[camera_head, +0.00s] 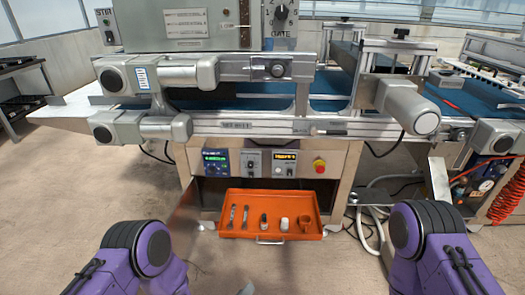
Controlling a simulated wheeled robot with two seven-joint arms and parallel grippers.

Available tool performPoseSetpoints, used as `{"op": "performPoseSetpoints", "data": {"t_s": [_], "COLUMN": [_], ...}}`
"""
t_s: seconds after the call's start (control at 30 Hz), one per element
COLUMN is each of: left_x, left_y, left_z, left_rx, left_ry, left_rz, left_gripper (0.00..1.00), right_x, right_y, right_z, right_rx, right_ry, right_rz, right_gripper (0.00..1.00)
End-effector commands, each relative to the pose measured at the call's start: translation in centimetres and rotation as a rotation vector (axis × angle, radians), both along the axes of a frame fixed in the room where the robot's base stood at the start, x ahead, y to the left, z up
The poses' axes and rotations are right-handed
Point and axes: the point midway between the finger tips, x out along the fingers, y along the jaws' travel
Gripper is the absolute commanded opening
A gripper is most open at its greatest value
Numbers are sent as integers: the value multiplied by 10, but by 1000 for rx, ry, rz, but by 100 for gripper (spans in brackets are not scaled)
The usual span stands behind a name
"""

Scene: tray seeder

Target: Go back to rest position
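My purple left arm (130,262) comes in at the bottom left, with its dark joint bent near the front of the machine. My purple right arm (432,250) stands at the bottom right, bent in a similar way. My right gripper is out of the picture. No object shows in either hand.
The tray seeder (265,125) stands ahead with a blue belt and a red stop button (319,166). An orange drawer tray (230,234) below holds several small items. Orange coiled hose (508,195) hangs at the right. Floor (60,190) at the left is clear.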

Motion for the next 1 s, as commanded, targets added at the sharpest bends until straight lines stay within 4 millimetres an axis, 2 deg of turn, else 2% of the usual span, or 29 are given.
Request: {"op": "performPoseSetpoints", "data": {"t_s": [0.03, 0.17, 0.27, 0.33, 0.4, 0.5, 0.6, 0.8, 1.0], "left_x": [-11, -50, -95, -134, -169, -208, -235, -258, -254], "left_y": [11, 48, 90, 124, 154, 186, 207, 231, 238], "left_z": [-23, -77, -128, -163, -186, -206, -219, -239, -261], "left_rx": [59, 246, 415, 532, 621, 699, 744, 775, 777], "left_ry": [44, 193, 356, 492, 613, 748, 840, 916, 912], "left_rz": [-2, -11, -22, -27, -25, -11, 15, 73, 99], "left_gripper": [37, 37, 37, 37, 37, 37, 37, 37, 37], "right_x": [-1, -3, -5, -6, -7, -8, -8, -7, -6], "right_y": [0, 1, 2, 3, 3, 3, 3, 3, 3], "right_z": [-14, -42, -76, -104, -128, -155, -176, -211, -238], "right_rx": [1, 6, 12, 16, 19, 22, 23, 23, 23], "right_ry": [4, 17, 30, 38, 46, 52, 55, 53, 50], "right_rz": [2, 10, 17, 22, 26, 31, 32, 33, 33], "right_gripper": [43, 43, 43, 43, 43, 43, 43, 43, 43]}}
